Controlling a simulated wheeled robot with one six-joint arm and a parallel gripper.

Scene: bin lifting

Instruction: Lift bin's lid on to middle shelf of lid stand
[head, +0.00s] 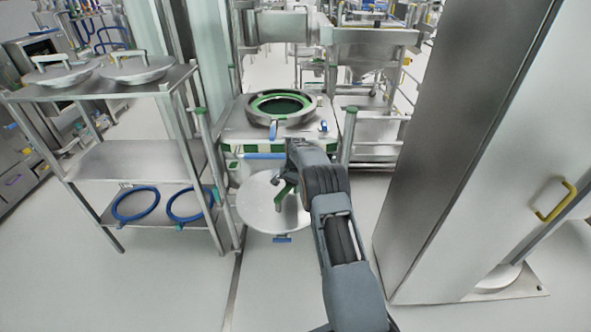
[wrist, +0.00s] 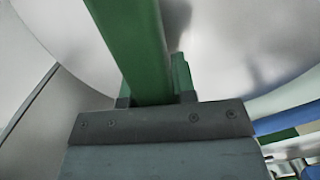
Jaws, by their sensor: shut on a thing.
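The round metal lid (head: 262,214) is below and in front of the machine opening in the head view. In the wrist view the green fingers (wrist: 160,75) are in front of the lid's pale metal surface (wrist: 235,45). The lid stand at the left has an empty middle shelf (head: 135,160).
Two handled lids (head: 138,68) lie on the stand's top shelf, and blue rings (head: 135,203) are on its bottom shelf. A machine with a green-rimmed opening (head: 281,106) stands behind the lid. A tall metal cabinet (head: 450,150) stands at the right. The floor before the stand is clear.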

